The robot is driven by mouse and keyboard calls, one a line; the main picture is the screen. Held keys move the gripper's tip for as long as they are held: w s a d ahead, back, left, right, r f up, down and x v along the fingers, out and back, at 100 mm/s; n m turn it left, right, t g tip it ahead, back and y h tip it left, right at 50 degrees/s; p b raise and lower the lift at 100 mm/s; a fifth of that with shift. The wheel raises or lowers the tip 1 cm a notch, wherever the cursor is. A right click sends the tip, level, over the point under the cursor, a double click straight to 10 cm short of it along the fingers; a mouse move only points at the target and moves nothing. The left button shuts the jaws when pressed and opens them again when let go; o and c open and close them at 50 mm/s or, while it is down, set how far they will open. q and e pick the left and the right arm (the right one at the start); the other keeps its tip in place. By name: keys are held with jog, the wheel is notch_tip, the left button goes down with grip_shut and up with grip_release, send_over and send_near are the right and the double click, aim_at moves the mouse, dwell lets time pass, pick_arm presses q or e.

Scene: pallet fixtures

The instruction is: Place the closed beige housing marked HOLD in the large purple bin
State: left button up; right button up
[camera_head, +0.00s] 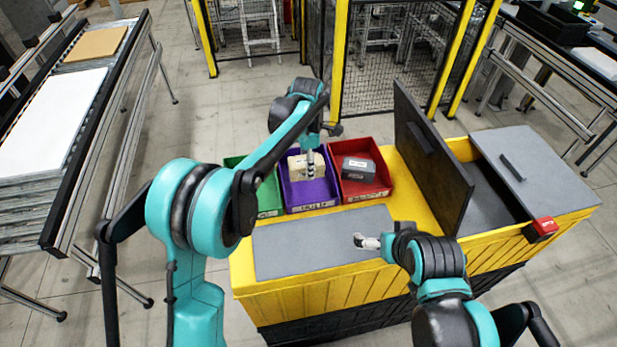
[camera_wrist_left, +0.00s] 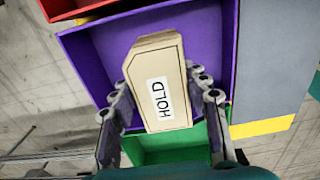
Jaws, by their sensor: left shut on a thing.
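The beige housing (camera_head: 298,168) marked HOLD is at the purple bin (camera_head: 312,200), and its closed top and label show clearly in the left wrist view (camera_wrist_left: 164,65). My left gripper (camera_head: 310,165) is shut on the housing, with one finger on each side of it in the left wrist view (camera_wrist_left: 160,92). The housing lies over the opening of the purple bin (camera_wrist_left: 205,40). I cannot tell if it touches the bin floor. My right gripper (camera_head: 368,242) is over the grey work surface, apart from the bins. Its finger gap is too small to judge.
A green bin (camera_head: 268,203) stands left of the purple one. A red bin (camera_head: 368,190) at right holds a dark grey housing (camera_head: 358,168). A dark upright panel (camera_head: 430,145) stands further right. The grey mat (camera_head: 310,245) is mostly clear.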

aim_at(307, 183)
pick_arm(q)
jog(key=shift+s+a+f, duration=0.15)
jog(key=shift+s+f, duration=0.05)
jog(key=shift+f, duration=0.45)
notch_tip(307, 183, down, 4)
jog(key=shift+w+r, duration=0.15)
jog(key=shift+r, duration=0.1)
jog(key=shift+f, duration=0.1)
jog(key=o, duration=1.3)
